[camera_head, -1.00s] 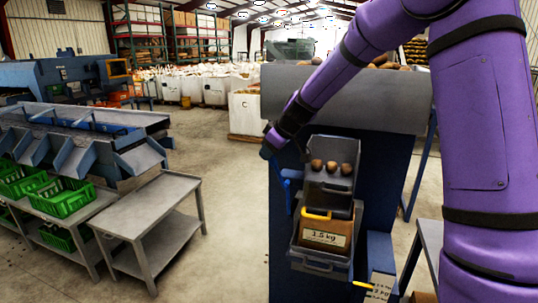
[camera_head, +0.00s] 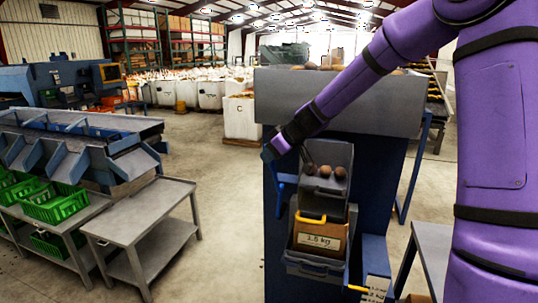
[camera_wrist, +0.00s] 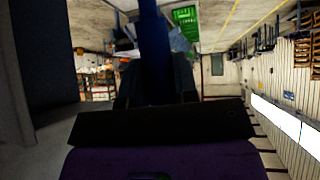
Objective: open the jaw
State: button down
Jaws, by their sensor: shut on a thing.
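My gripper (camera_head: 273,149) is at the upper left side of the grader's blue body, beside the grey chute. In the wrist view my gripper (camera_wrist: 156,88) has its dark fingers on either side of a blue bar (camera_wrist: 154,42), and they are shut on it. In the head view the fingertips and the held part are too small to make out clearly. A blue bracket (camera_head: 281,190) stands out just below the gripper. The grey chute (camera_head: 335,154) holds three potatoes (camera_head: 325,171). Below it a brown 1.5 kg bag (camera_head: 318,240) with a yellow clip sits in a grey tray (camera_head: 316,268).
A grey two-level table (camera_head: 140,212) stands to the left, with green crates (camera_head: 58,203) beyond it. A grey table (camera_head: 431,252) is close on the right. Bare floor lies between the left table and the grader.

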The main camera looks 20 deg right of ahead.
jog(key=shift+s+f, duration=0.1)
jog(key=c, duration=0.9)
grip_release()
jog(key=shift+d+r, duration=0.15)
jog(key=shift+r, duration=0.1)
jog(key=v, duration=1)
jog(key=shift+s+r, duration=0.15)
jog(key=shift+s, duration=0.1)
jog(key=s+r+m+h, duration=0.1)
jog(key=s+m+h, duration=0.1)
jog(key=s, duration=0.9)
jog(key=s+r+m+g+h, duration=0.1)
jog(key=s+m, duration=0.3)
jog(key=s, duration=0.8)
jog(key=s+r+m+h, duration=0.2)
jog(key=s+h, duration=0.1)
jog(key=s, duration=0.8)
jog(key=shift+s+d+r+m+g, duration=0.1)
jog(key=shift+s+r+m+g, duration=0.1)
jog(key=shift+s+m+g, duration=0.15)
